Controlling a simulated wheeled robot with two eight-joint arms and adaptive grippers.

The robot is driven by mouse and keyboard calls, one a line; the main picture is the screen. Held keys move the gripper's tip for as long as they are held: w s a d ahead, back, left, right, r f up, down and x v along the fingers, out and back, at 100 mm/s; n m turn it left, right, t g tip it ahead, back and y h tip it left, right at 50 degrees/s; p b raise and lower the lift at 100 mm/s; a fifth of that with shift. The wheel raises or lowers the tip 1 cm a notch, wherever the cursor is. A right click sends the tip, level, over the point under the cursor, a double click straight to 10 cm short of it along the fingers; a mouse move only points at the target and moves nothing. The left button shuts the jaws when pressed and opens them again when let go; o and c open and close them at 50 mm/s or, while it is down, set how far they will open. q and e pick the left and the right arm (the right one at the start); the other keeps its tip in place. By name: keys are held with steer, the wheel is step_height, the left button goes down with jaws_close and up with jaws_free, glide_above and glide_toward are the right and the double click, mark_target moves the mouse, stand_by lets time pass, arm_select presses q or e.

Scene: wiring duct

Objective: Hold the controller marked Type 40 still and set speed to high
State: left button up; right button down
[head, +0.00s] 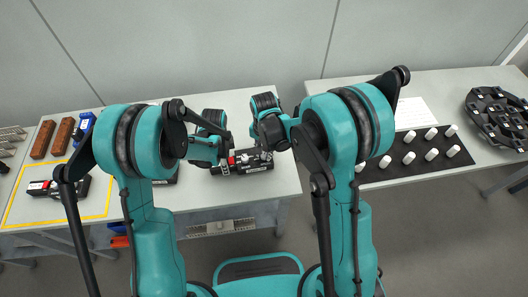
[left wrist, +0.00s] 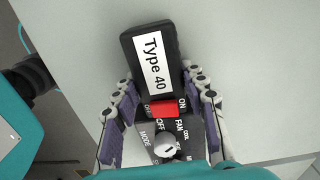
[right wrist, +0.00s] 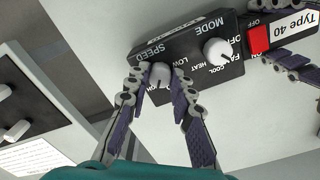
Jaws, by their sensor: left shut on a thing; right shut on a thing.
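The controller marked Type 40 (left wrist: 155,50) is a black box with a white label, a red switch (left wrist: 165,108) and white knobs. It lies on the table, and its black body shows in the head view (head: 247,169). My left gripper (left wrist: 162,80) is shut across the controller, one finger on each side near the red switch. My right gripper (right wrist: 160,77) is shut on the white speed knob (right wrist: 160,73) at the other end. The mode knob (right wrist: 217,51) sits between the grippers. The speed knob's pointer is not clear, and fingers partly cover its markings.
Another black controller (head: 58,188) lies inside a yellow outline at the left. Brown blocks (head: 52,139) and a blue item stand behind it. A second table at the right holds a black mat (head: 392,172) with several white cylinders and a dark round tray (head: 498,117).

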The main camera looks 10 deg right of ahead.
mark_target(264, 154)
steer(key=shift+m, duration=1.2)
steer(key=c, duration=1.3)
jaws_free()
steer(key=shift+r, duration=0.15)
step_height(264, 154, up, 12)
arm_select(q)
steer(key=o, duration=1.4)
